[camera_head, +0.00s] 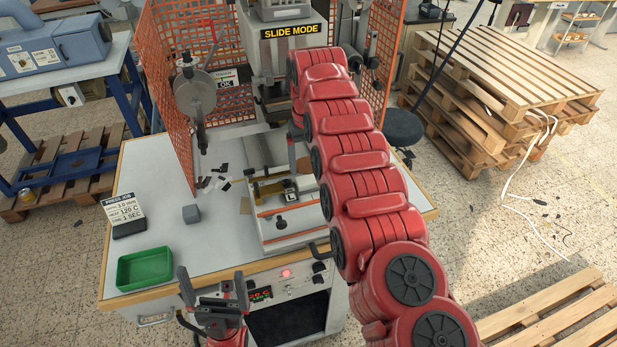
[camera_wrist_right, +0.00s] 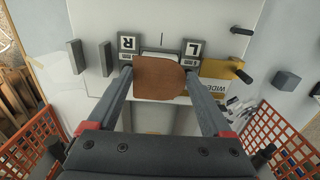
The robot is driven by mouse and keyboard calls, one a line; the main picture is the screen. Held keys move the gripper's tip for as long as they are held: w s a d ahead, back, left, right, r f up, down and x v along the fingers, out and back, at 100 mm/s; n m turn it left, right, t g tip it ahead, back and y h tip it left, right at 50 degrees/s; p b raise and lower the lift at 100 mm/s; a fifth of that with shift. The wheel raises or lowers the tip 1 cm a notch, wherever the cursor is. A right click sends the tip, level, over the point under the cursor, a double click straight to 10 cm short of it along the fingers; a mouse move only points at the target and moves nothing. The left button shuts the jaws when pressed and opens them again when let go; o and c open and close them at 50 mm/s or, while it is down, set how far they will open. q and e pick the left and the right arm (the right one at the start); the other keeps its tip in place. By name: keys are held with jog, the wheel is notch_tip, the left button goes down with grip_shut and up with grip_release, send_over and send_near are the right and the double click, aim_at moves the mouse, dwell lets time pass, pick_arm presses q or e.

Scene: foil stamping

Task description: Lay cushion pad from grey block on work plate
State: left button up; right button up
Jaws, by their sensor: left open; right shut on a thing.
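My right gripper (camera_wrist_right: 159,75) is shut on a brown flat pad (camera_wrist_right: 159,82), which spans between its fingertips with one rounded side. In the head view the red arm hides most of this gripper, and a bit of the brown pad (camera_head: 305,166) shows beside the arm. In the right wrist view the pad is over or near the light work plate (camera_wrist_right: 160,20), between blocks marked R (camera_wrist_right: 128,45) and L (camera_wrist_right: 193,47); I cannot tell whether it touches. The grey block (camera_head: 191,214) stands bare on the table. My left gripper (camera_head: 212,284) is open and empty at the front edge.
A green tray (camera_head: 145,268) and a sign stand (camera_head: 124,215) are on the left of the table (camera_head: 165,190). Dark scraps (camera_head: 213,183) lie near the orange mesh guard (camera_head: 172,100). The press (camera_head: 285,60) stands behind the plate.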

aim_at(309, 181)
jog(key=shift+w+f, duration=0.1)
jog(key=shift+f, duration=0.3)
notch_tip(309, 181, down, 4)
jog(key=p, duration=0.2)
jog(key=shift+p, duration=0.3)
jog(key=shift+w+f+b, duration=0.1)
jog(key=shift+f+b, duration=0.2)
jog(key=shift+f, duration=0.1)
jog(key=o, duration=1.1)
jog(key=shift+c, duration=0.2)
jog(key=shift+r, duration=0.1)
